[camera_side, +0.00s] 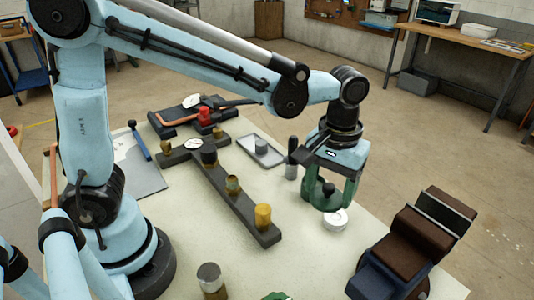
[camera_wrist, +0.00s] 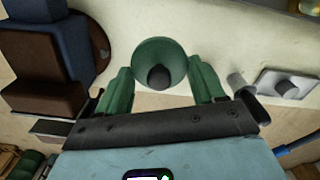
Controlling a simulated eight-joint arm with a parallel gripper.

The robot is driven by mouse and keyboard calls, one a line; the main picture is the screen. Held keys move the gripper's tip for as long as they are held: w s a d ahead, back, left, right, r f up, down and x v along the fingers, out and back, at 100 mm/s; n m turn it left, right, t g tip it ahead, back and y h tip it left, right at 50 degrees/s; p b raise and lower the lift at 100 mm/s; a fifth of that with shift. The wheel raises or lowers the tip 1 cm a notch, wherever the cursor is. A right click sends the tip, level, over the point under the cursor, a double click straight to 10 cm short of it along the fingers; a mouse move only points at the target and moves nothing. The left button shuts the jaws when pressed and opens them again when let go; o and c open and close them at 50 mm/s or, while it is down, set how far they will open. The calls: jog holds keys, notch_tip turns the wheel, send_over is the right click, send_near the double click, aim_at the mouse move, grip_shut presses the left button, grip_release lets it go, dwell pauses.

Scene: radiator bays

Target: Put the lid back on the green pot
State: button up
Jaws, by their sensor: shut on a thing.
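A round green lid with a dark knob (camera_wrist: 160,52) sits between the fingers of my gripper (camera_wrist: 162,82) in the wrist view. In the side view my gripper (camera_side: 328,196) points down over the right part of the table. The lid's dark knob (camera_side: 328,188) shows between the fingers, and its green rim blends with them. A green thing (camera_side: 275,296) at the bottom edge of the side view is mostly cut off. I cannot tell whether it is the pot.
A small white round thing (camera_side: 335,221) lies just below my gripper. A dark cross-shaped bar (camera_side: 222,184) with several knobs lies to its left. A tray (camera_side: 266,157) stands behind, and a brown and blue block (camera_side: 420,240) stands to the right.

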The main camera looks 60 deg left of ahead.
jog(key=w+a+n, duration=0.4)
jog(key=w+a, duration=0.3)
jog(key=a, duration=0.3)
jog(key=shift+s+f, duration=0.2)
jog(key=shift+f, duration=2.5)
jog(key=shift+f, duration=0.15)
jog(key=o, duration=1.1)
jog(key=shift+o, duration=0.2)
notch_tip(320, 180, up, 7)
dwell(0.4)
